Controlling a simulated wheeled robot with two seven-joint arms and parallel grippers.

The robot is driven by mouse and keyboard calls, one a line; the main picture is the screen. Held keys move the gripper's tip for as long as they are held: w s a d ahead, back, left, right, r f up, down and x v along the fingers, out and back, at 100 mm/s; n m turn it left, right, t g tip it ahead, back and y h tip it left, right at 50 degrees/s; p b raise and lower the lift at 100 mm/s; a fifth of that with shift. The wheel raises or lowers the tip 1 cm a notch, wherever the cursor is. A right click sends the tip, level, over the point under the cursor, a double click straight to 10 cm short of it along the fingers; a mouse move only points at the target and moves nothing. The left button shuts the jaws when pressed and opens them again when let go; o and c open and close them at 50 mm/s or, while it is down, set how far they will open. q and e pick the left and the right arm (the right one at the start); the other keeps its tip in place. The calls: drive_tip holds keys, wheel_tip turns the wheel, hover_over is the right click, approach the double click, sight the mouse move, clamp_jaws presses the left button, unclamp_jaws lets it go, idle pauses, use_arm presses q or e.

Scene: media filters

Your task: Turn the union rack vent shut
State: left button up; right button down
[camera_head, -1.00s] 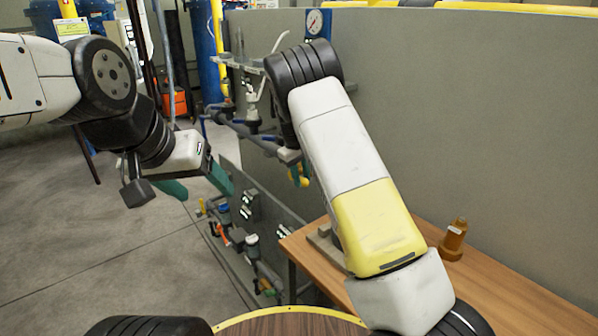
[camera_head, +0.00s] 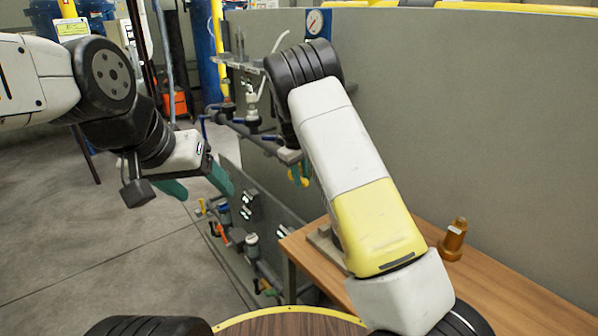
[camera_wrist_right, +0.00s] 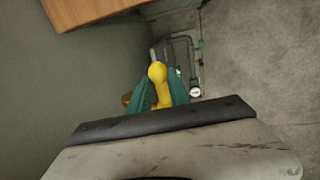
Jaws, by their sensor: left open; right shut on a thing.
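A yellow handle, apparently the union rack vent's, shows in the right wrist view (camera_wrist_right: 157,76) as a rounded knob and a short arm between the teal fingers. My right gripper (camera_wrist_right: 160,92) is shut on it. In the head view only a bit of the yellow handle (camera_head: 293,178) shows below my right wrist, close to the pipework; my arm hides most of the grip. The vent's body is hidden. My left gripper (camera_head: 196,187) is open and empty, with its teal fingers apart, left of the pipe rack (camera_head: 252,125).
Lower pipes and valves (camera_head: 250,245) stand near the floor in front of the low panel. A wooden table (camera_head: 480,270) with a brown fitting (camera_head: 453,240) is at the right. A grey wall (camera_head: 450,110) with a gauge (camera_head: 315,22) runs behind. The floor at left is open.

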sight(304, 182)
idle(0.8)
drive_tip(key=t+y, duration=0.1)
drive_tip(key=f+t+y, duration=0.1)
drive_tip(key=shift+s+d+f+t, duration=0.2)
drive_tip(key=shift+d+f+t, duration=0.1)
drive_tip(key=shift+t, duration=0.1)
drive_tip(key=shift+f+m+t+y, duration=0.3)
drive_tip(key=shift+f+t+y, duration=0.2)
drive_tip(key=shift+t, duration=0.3)
drive_tip(key=shift+w+a+f+t+y, duration=0.1)
drive_tip(key=shift+a+f+t+y, duration=0.1)
drive_tip(key=shift+f+t+y, duration=0.25)
drive_tip(key=shift+t, duration=0.25)
drive_tip(key=c, duration=1.2)
unclamp_jaws()
drive_tip(key=shift+c, duration=0.2)
drive_tip(key=v, duration=0.8)
